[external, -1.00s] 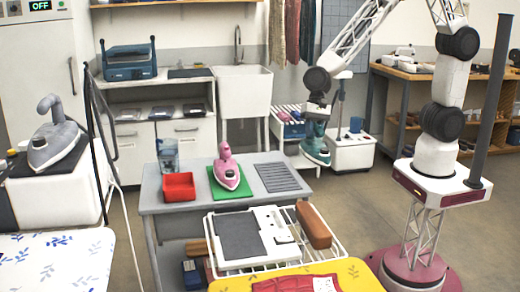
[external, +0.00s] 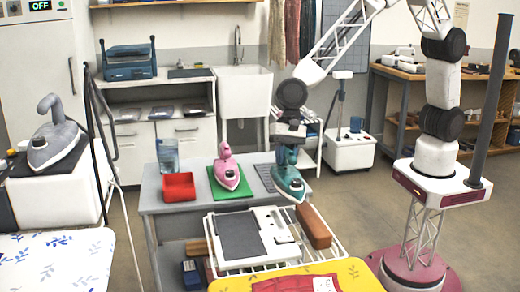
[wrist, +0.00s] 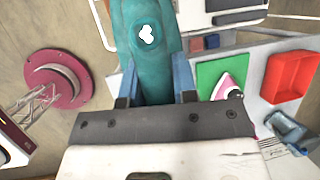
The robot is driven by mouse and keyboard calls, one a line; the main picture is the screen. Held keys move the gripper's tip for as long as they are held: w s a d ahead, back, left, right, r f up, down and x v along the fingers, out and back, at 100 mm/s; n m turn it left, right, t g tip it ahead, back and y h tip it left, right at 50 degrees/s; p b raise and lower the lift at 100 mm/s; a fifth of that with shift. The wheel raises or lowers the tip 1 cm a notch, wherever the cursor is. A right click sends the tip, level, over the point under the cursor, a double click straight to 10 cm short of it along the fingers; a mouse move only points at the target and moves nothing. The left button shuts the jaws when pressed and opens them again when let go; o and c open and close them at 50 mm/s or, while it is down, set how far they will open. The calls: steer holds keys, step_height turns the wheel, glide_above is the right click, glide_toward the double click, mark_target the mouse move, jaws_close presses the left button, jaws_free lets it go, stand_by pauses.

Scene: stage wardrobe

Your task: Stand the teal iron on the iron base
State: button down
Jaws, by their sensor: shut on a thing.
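The teal iron (external: 288,184) hangs in my gripper (external: 288,150), in front of the right end of the grey table. My gripper is shut on it; in the wrist view both fingers (wrist: 156,84) press the sides of the teal iron (wrist: 148,35). A white unit with a dark grey pad (external: 238,236), which looks like the iron base, lies on the white wire rack in front of the table. The pad is bare. The iron is above and to the right of this unit in the external view, and apart from it.
A pink iron (external: 227,172) stands on a green mat (external: 241,190), beside a red tray (external: 179,188). A ribbed grey plate (external: 263,173) is partly hidden by the teal iron. A brown block (external: 313,228) sits on the rack. A grey iron (external: 53,143) stands far left.

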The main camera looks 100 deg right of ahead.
mark_target(282, 180)
steer(key=a, duration=0.1)
steer(key=w+a, duration=0.1)
steer(key=a, duration=0.1)
steer(key=w+a, duration=0.1)
steer(key=shift+a, duration=0.3)
steer(key=shift+w, duration=0.15)
steer(key=w+a, duration=0.2)
steer(key=w, duration=0.5)
steer(key=w+a+f, duration=0.1)
steer(key=w+a, duration=0.2)
steer(key=w, duration=0.4)
steer(key=shift+w+a+f, duration=0.25)
steer(key=shift+w+a, duration=0.1)
steer(key=shift+f, duration=1.75)
steer(key=shift+f, duration=0.1)
steer(key=c, duration=0.9)
jaws_free()
steer(key=shift+f, duration=0.1)
